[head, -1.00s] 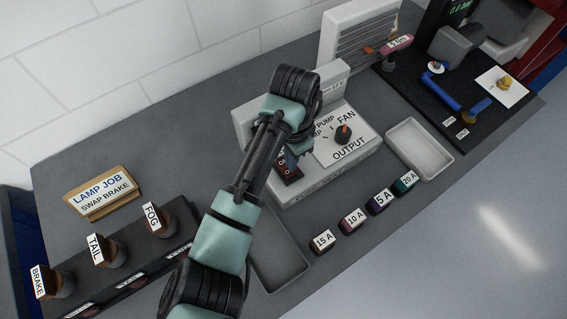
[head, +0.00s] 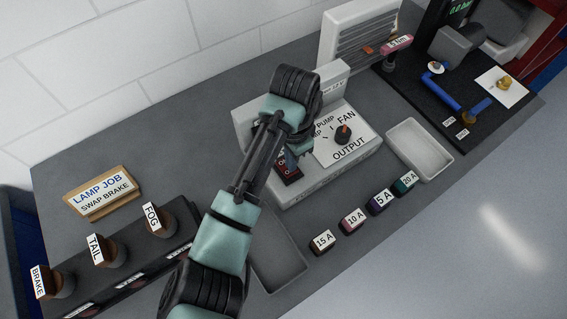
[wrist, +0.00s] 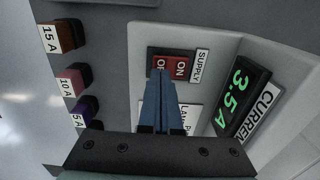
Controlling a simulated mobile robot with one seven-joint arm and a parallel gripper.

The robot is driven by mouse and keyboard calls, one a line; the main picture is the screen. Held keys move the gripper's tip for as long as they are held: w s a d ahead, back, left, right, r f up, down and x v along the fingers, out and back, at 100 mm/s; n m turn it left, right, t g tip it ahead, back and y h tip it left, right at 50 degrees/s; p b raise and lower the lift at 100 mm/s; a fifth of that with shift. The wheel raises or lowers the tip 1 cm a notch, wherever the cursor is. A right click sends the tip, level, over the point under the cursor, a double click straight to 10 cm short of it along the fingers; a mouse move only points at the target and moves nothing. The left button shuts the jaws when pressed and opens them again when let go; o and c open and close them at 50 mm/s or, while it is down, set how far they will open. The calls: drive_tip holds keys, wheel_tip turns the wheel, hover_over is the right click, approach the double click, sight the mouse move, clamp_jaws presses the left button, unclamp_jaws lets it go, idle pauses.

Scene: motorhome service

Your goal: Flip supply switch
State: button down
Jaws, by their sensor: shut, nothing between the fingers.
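The supply switch (wrist: 181,68) is a red rocker marked ON and OFF in a dark frame, with a SUPPLY label (wrist: 200,66) beside it. In the head view the switch (head: 287,172) shows partly behind my arm, on the pale supply box (head: 325,172). My gripper (wrist: 160,75) is shut and empty, its blue fingertips at the switch's near edge, over part of the OFF lettering. I cannot tell whether the tips touch the rocker. A display (wrist: 240,95) reads 3.5 A.
Several fuses, such as the 15 A one (head: 322,242), stand in a row in front of the box. An empty tray (head: 446,163) lies right of it and another tray (head: 278,262) in front. An OUTPUT knob (head: 343,134) sits on the box. Lamp holders (head: 108,252) stand at left.

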drive_tip(key=shift+f+b, duration=0.55)
drive_tip(key=shift+f, duration=0.45)
idle(0.8)
drive_tip(key=shift+r, duration=0.1)
wheel_tip(320, 180, up, 7)
drive_tip(key=p, duration=0.7)
idle(0.6)
